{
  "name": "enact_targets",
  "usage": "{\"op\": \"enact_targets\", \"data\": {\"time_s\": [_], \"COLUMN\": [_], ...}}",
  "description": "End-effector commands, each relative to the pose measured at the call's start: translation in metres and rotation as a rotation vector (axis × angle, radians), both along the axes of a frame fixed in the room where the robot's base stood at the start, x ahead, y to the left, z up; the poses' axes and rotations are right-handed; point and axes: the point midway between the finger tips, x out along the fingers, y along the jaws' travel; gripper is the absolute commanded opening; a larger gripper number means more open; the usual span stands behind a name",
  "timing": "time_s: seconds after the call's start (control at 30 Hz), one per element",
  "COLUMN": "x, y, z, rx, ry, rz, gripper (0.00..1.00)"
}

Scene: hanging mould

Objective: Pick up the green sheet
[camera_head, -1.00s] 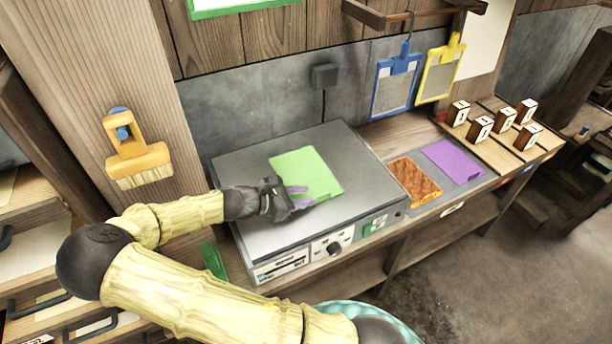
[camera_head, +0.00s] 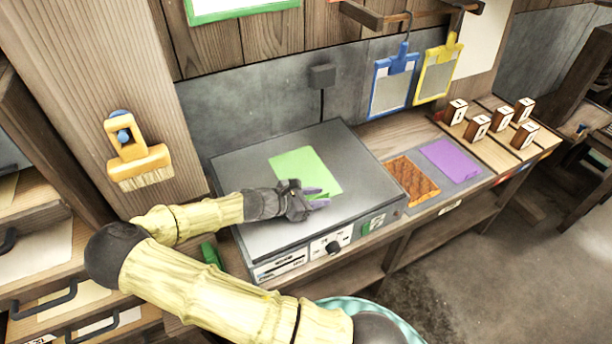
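The green sheet (camera_head: 303,168) lies on the grey flat top of the machine (camera_head: 240,165), its far part in plain view. My gripper (camera_head: 321,197) is at the near edge of the sheet, coming in from the left. Its two purple fingers show apart, with a bit of green between them. The gripper covers part of the sheet's near edge. I cannot tell whether the fingers touch the sheet.
An orange-brown patterned sheet (camera_head: 412,180) and a purple sheet (camera_head: 451,160) lie to the right. Blue (camera_head: 392,92) and yellow (camera_head: 437,75) framed screens hang behind. Several small wooden blocks (camera_head: 477,128) stand at the far right. A brush (camera_head: 135,155) is on the post at left.

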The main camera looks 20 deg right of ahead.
Motion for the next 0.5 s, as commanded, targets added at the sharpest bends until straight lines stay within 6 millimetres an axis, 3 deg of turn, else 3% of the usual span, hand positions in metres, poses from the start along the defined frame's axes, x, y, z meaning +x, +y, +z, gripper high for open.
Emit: {"op": "enact_targets", "data": {"time_s": [0.3,0.47,0.5], "x": [-0.0005,-0.0006,-0.0006], "y": [-0.0019,-0.0021,-0.0021], "z": [0.0000,0.0000,0.0000], "rx": [0.000,0.000,0.000], "ry": [0.000,0.000,0.000], "rz": [-0.004,-0.005,-0.004], "gripper": [0.30,0.01,0.00]}}
